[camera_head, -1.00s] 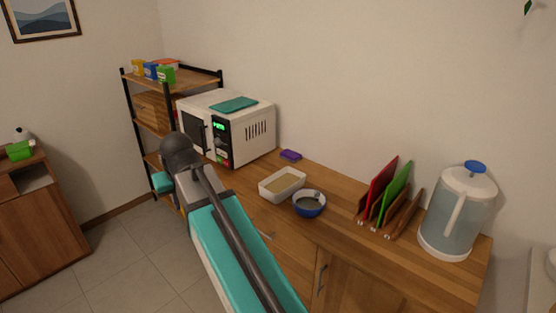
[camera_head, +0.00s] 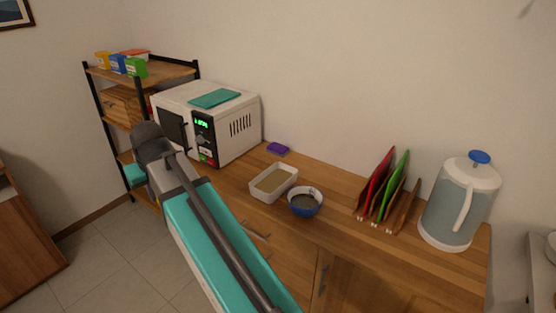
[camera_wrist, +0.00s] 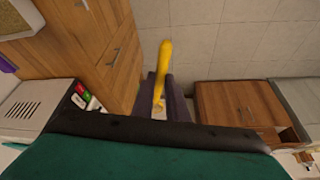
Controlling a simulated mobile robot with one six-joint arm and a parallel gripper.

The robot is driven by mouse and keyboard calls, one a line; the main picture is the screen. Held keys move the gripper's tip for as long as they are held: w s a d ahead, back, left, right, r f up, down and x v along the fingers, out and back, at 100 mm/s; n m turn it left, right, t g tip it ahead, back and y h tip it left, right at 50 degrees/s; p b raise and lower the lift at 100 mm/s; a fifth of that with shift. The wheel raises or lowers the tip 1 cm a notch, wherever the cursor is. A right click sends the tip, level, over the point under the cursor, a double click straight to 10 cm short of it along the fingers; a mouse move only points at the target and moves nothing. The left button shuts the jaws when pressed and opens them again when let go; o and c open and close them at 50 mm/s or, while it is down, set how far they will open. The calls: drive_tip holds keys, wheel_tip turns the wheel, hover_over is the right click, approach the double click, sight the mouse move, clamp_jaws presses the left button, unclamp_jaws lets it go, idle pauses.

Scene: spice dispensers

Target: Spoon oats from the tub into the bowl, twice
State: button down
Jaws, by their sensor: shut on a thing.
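The tub (camera_head: 289,188) is a white rectangular container with tan oats in it, on the wooden counter. The blue bowl (camera_head: 306,209) stands just right of it; its inside looks greyish and I cannot tell whether it holds oats. In the wrist view, my gripper (camera_wrist: 165,98) is shut on a yellow spoon (camera_wrist: 164,58), with dark fingers on either side of it. The spoon is over the floor, beside the cabinet front, away from the tub and bowl. In the head view, my gripper and the spoon are hidden behind my arm.
A white microwave (camera_head: 240,128) with a teal cloth (camera_head: 215,99) stands left of the tub. A purple sponge (camera_head: 278,148) lies behind the tub. A rack with red and green boards (camera_head: 395,184) and a water jug (camera_head: 460,205) stand to the right. A shelf (camera_head: 165,74) is at left.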

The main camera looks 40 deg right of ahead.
drive_tip(key=shift+w, duration=0.1)
idle(0.4)
drive_tip(key=shift+w+d+m, duration=0.15)
drive_tip(key=shift+d+m, duration=0.25)
drive_tip(key=shift+d, duration=0.05)
drive_tip(key=w+d+f+m+g+h+p, duration=0.15)
drive_tip(key=d+m+g+h+p, duration=0.45)
drive_tip(key=d+m, duration=1.2)
drive_tip(key=s+d+f+m+g+y+p, duration=0.1)
drive_tip(key=d+m, duration=0.3)
drive_tip(key=d, duration=0.4)
drive_tip(key=s+d+f+m+g+y+p, duration=0.1)
drive_tip(key=s+d+m+p, duration=0.3)
drive_tip(key=d, duration=0.5)
drive_tip(key=s+d+f+m+g+y+p, duration=0.1)
drive_tip(key=s+d+f+m+y+p, duration=0.1)
drive_tip(key=d+m, duration=0.4)
drive_tip(key=shift+s+d+y, duration=0.5)
drive_tip(key=shift+s+d, duration=0.25)
drive_tip(key=shift+d, duration=0.7)
drive_tip(key=shift+s, duration=0.15)
